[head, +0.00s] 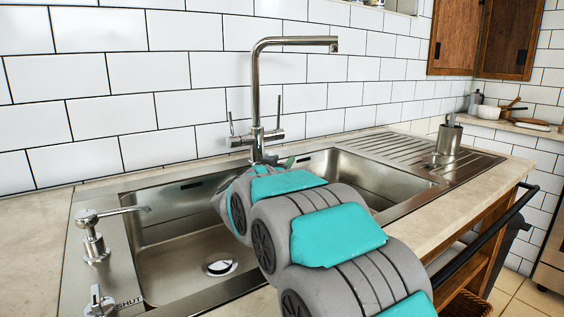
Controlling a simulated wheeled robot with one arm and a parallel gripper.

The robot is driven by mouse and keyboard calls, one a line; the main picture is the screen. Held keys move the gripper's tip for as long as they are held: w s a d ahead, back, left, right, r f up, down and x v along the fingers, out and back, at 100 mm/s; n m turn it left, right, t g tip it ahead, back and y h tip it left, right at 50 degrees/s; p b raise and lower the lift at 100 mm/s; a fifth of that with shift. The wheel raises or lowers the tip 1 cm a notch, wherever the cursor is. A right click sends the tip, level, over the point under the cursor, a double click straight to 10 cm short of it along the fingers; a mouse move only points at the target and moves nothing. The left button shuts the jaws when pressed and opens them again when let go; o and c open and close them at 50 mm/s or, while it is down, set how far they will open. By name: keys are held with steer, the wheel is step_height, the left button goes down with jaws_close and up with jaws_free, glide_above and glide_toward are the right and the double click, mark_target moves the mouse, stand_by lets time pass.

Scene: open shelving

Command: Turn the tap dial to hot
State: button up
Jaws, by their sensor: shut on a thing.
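A tall metal tap (257,95) stands behind the sink, its spout reaching right over the basin. Its body has a lever on each side, a left lever (232,128) and a right lever (279,108), both pointing up. A small metal knob (98,300) with the word "SHUT" beside it sits at the front left corner of the sink. My gripper (264,160) is at the foot of the tap and shut on it. My arm hides most of the jaws, so the exact part held is not clear.
The steel sink has a left basin (180,265) with a drain and a right basin (365,178), with a ridged drainboard (415,150) beyond. A soap dispenser (93,240) stands at left. A utensil cup (449,137) stands at the back right. White tiles rise close behind the tap.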

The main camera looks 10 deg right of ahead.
jaws_close()
steer(key=shift+a+r+m+g+h, duration=0.1)
steer(key=shift+r+m+g+h, duration=0.1)
steer(key=shift+m+g+h, duration=0.4)
steer(key=m+g+h, duration=0.2)
steer(key=d+m+g+h, duration=0.1)
steer(key=h, duration=0.1)
steer(key=shift+s+f+g, duration=0.1)
steer(key=shift+s+g, duration=0.2)
steer(key=shift+s, duration=0.1)
steer(key=o, duration=0.7)
jaws_free()
